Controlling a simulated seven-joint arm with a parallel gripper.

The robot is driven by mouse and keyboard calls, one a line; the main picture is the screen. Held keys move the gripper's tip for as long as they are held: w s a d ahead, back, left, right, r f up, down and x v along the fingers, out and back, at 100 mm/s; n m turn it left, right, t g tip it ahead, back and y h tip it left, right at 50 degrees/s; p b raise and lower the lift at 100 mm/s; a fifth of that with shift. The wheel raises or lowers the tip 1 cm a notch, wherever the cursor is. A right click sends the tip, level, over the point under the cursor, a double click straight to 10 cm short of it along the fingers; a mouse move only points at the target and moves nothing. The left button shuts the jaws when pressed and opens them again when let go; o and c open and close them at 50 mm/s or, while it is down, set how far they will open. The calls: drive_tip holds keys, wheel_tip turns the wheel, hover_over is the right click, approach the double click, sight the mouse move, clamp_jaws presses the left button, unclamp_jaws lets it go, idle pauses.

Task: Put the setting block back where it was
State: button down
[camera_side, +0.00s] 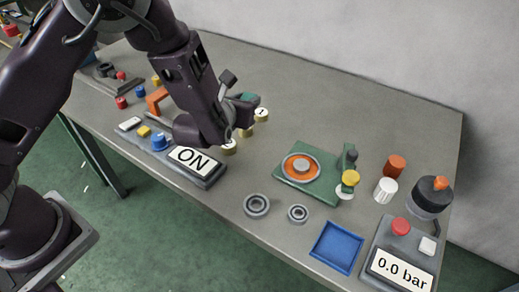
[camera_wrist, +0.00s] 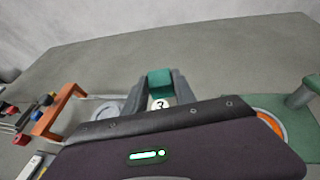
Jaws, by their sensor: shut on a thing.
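A green block (camera_wrist: 160,82), which I take to be the setting block, sits between the two fingers of my gripper (camera_wrist: 153,88) in the wrist view. My gripper (camera_side: 240,105) is shut on it. In the side view the block (camera_side: 247,97) shows only in part beside the fingers, above the row of brass numbered discs. A disc marked 1 (camera_side: 261,114) and a lower disc (camera_side: 229,148) stand on the table near my gripper. A disc with a numeral (camera_wrist: 159,104) shows just below the block in the wrist view. Whether the block touches anything beneath is hidden.
The ON display box (camera_side: 197,164) stands at the front, an orange bracket (camera_side: 157,100) to the left. A green fixture (camera_side: 300,178) with an orange ring, two bearing rings (camera_side: 257,205), a blue tray (camera_side: 336,247) and a pressure unit (camera_side: 401,262) lie right. The table's back is clear.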

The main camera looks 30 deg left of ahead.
sight(259, 158)
drive_tip(key=d+f+m+h, duration=0.1)
drive_tip(key=f, duration=0.3)
drive_tip(key=s+d+f+h, duration=0.1)
drive_tip(key=d+f, duration=0.1)
drive_tip(key=f, duration=0.1)
drive_tip(key=s+d+f+m+h, duration=0.1)
drive_tip(key=d+f, duration=0.1)
drive_tip(key=f, duration=0.2)
drive_tip(key=shift+s+d+f+m+t, duration=0.15)
drive_tip(key=shift+f+m+t, duration=0.15)
drive_tip(key=shift+f, duration=0.05)
drive_tip(key=shift+f, duration=0.15)
drive_tip(key=c, duration=1)
unclamp_jaws()
